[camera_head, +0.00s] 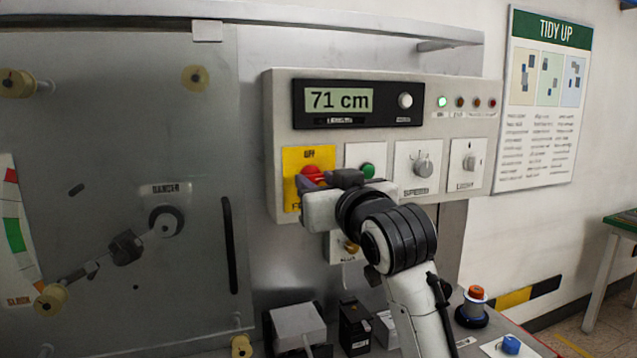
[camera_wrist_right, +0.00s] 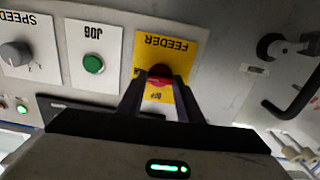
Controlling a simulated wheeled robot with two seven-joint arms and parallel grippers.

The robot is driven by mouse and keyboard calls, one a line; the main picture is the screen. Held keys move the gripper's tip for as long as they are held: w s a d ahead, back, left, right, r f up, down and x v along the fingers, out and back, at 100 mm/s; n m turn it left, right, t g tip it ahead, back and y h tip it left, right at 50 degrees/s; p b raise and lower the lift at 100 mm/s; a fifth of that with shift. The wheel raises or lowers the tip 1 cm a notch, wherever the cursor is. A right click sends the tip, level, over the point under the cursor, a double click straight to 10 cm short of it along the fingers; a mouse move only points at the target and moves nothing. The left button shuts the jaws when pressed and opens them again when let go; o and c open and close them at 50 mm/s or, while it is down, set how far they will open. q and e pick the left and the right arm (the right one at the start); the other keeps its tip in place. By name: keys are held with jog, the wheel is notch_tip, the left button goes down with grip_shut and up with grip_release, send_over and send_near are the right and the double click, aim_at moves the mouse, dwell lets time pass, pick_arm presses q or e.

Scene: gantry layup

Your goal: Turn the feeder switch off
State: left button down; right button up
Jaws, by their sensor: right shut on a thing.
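The feeder switch is a red knob (camera_head: 312,175) on a yellow plate (camera_head: 292,160) at the left of the grey control panel (camera_head: 450,90). In the right wrist view, upside down, the red knob (camera_wrist_right: 160,72) sits on the yellow plate (camera_wrist_right: 190,48) marked FEEDER and OFF. My right gripper (camera_head: 328,180) is at the plate, and its fingers (camera_wrist_right: 160,88) are shut on the red knob, one on each side. The gripper covers the lower part of the plate in the head view. The knob's exact turn is hidden by the fingers. My left gripper is not in view.
A green JOG button (camera_head: 368,171) is close to the right of my gripper, then the speed knob (camera_head: 422,167) and light switch (camera_head: 469,162). The display (camera_head: 340,100) reads 71 cm. A green lamp (camera_head: 442,101) is lit. A clear door with a dark handle (camera_head: 229,245) stands left.

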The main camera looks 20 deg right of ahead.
jog(key=n, duration=0.4)
jog(key=shift+n, duration=0.4)
jog(key=n, duration=0.8)
jog(key=shift+n, duration=2.3)
jog(key=o, duration=1.1)
jog(key=shift+s, duration=0.1)
